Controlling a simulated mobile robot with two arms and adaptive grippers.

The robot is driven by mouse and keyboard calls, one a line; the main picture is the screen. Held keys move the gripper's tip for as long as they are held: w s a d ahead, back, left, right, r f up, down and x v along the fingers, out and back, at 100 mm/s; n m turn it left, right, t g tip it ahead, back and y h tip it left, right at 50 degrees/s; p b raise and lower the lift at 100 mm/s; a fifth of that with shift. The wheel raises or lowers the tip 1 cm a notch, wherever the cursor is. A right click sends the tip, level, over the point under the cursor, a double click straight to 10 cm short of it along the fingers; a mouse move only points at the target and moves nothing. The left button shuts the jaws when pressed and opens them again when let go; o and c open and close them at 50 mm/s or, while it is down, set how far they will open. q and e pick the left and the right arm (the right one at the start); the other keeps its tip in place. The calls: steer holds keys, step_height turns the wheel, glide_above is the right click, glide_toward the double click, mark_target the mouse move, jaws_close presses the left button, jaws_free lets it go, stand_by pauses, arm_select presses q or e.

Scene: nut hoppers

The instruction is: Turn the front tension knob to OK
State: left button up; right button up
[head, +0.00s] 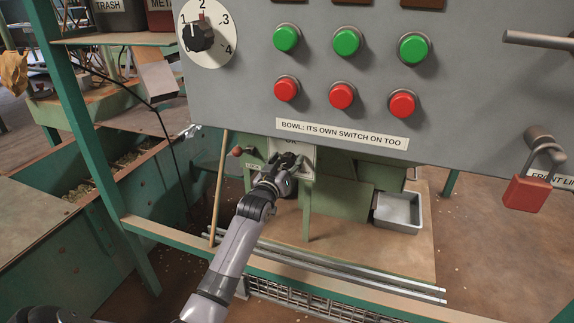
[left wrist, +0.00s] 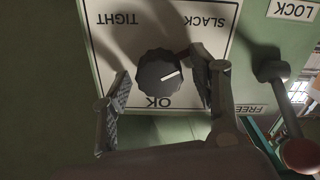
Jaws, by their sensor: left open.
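The front tension knob (left wrist: 158,75) is a black round knob with a white pointer line. It sits on a white plate (left wrist: 180,20) lettered TIGHT, SLACK and OK, upside down in the left wrist view. OK is below the knob there; the pointer aims right and slightly up, on the SLACK side, off OK. My left gripper (left wrist: 162,88) is open, its fingers on either side of the knob with gaps visible. In the head view my left gripper (head: 284,170) is in front of the plate (head: 298,152) and hides most of the knob.
A lever with a red ball (left wrist: 300,153) stands beside the knob, near LOCK and FREE labels. The grey panel (head: 340,120) with green and red buttons overhangs my left gripper. A wooden stick (head: 217,190) leans at left; a metal tray (head: 398,211) is at right.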

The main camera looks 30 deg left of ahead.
arm_select(q)
steer(key=shift+w+a, duration=0.1)
steer(key=shift+w, duration=0.05)
steer(key=c, duration=1.2)
